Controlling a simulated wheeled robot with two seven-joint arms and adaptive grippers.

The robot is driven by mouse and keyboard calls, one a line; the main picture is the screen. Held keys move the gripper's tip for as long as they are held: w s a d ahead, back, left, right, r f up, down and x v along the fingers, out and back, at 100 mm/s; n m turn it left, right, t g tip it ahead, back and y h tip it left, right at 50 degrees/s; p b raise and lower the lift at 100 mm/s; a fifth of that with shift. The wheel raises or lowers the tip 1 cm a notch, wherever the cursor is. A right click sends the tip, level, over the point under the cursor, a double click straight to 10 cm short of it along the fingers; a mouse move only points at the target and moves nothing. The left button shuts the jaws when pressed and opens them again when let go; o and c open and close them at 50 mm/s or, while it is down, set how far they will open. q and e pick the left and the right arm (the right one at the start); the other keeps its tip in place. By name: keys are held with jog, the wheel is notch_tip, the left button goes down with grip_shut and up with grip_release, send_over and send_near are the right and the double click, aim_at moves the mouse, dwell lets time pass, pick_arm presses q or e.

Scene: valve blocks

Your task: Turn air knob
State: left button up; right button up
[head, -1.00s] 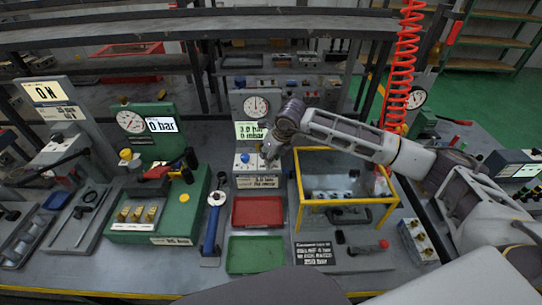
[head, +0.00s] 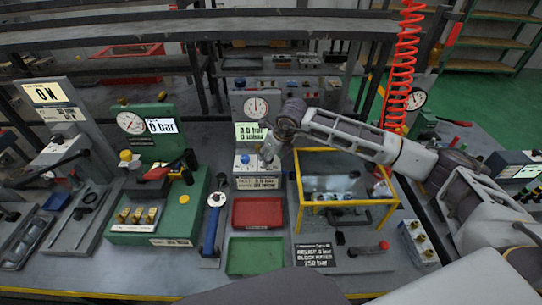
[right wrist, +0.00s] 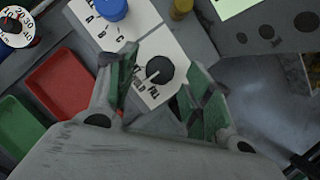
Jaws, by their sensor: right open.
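A black round knob (right wrist: 159,70) with a white pointer sits on a white labelled panel (right wrist: 150,93) in the right wrist view. My right gripper (right wrist: 167,68) is open, with one green-padded finger on each side of this knob. I cannot tell whether the fingers touch it. A blue knob (right wrist: 112,8) stands on the same panel, outside the fingers. In the head view my right gripper (head: 267,154) covers the black knob, and the blue knob (head: 245,159) shows just left of it. Behind them stand a round gauge (head: 256,106) and a green-lit display (head: 250,132). My left gripper is out of view.
A red tray (head: 257,200) and a green tray (head: 255,243) lie in front of the panel. A yellow-framed box (head: 344,204) stands right of it, under my right arm. A blue-handled wrench (head: 211,230) and a green block (head: 205,205) are on the left.

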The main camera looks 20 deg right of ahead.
jog(key=v, duration=1.1)
jog(key=shift+s+r, duration=0.2)
dwell(0.4)
